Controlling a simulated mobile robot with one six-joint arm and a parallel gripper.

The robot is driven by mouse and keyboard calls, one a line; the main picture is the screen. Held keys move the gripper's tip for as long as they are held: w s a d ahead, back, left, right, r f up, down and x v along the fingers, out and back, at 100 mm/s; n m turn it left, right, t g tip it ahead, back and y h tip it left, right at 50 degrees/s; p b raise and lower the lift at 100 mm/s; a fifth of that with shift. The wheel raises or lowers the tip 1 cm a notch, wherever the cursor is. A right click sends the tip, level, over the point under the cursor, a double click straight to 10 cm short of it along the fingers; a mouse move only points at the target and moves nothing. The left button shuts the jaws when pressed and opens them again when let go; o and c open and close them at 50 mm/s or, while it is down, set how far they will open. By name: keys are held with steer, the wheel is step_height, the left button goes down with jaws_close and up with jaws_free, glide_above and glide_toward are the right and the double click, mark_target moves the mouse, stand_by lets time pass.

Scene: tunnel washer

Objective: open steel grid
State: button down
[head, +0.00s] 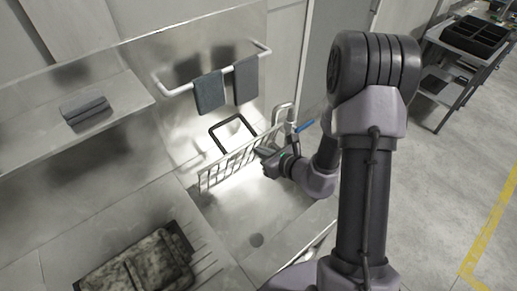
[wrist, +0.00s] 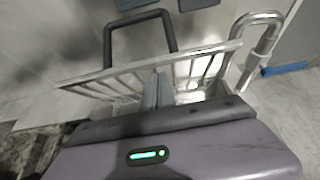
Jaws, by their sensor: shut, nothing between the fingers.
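The steel grid (head: 222,170) is a row of pale metal bars under a long top rail. It stands steeply tilted above the steel basin (head: 236,214). A black loop handle (head: 230,124) shows behind it against the back wall; I cannot tell whether it is joined to the grid. My gripper (head: 264,153) is shut and empty at the grid's right half. In the wrist view the fingers (wrist: 159,86) lie close against the grid's bars (wrist: 110,72), near the top rail. I cannot tell whether they touch it. The gripper body hides the grid's lower part.
A bent steel tap pipe (wrist: 262,25) with a blue lever (head: 305,125) stands close to the right. A wall rail (head: 180,89) holds two grey cloths (head: 209,91). Patterned folded cloth (head: 135,266) lies at front left. A shelf (head: 125,92) juts out at left.

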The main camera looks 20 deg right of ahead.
mark_target(232, 118)
steer(key=shift+w+a+r, duration=0.25)
steer(key=shift+w, duration=0.4)
steer(key=shift+w+r+p, duration=0.2)
steer(key=shift+r+p, duration=0.15)
steer(key=shift+p, duration=0.3)
steer(key=shift+g+h, duration=0.3)
steer(key=shift+g, duration=0.5)
steer(key=w+r+p, duration=0.1)
steer(key=p, duration=0.1)
steer(key=w+a+r+p, duration=0.1)
steer(key=p, duration=0.2)
steer(key=w+a+r+p, duration=0.1)
steer(key=w+p, duration=0.1)
steer(key=shift+r+p, duration=0.35)
steer(key=shift+p, duration=0.05)
steer(key=shift+g, duration=0.4)
steer(key=w+a, duration=0.1)
steer(key=w, duration=0.1)
steer(key=w+a, duration=0.1)
steer(key=w, duration=0.2)
steer(key=w+a+p, duration=0.1)
steer(key=w, duration=0.2)
steer(key=shift+a+r, duration=0.15)
steer(key=shift+r, duration=0.15)
steer(key=shift+w, duration=0.1)
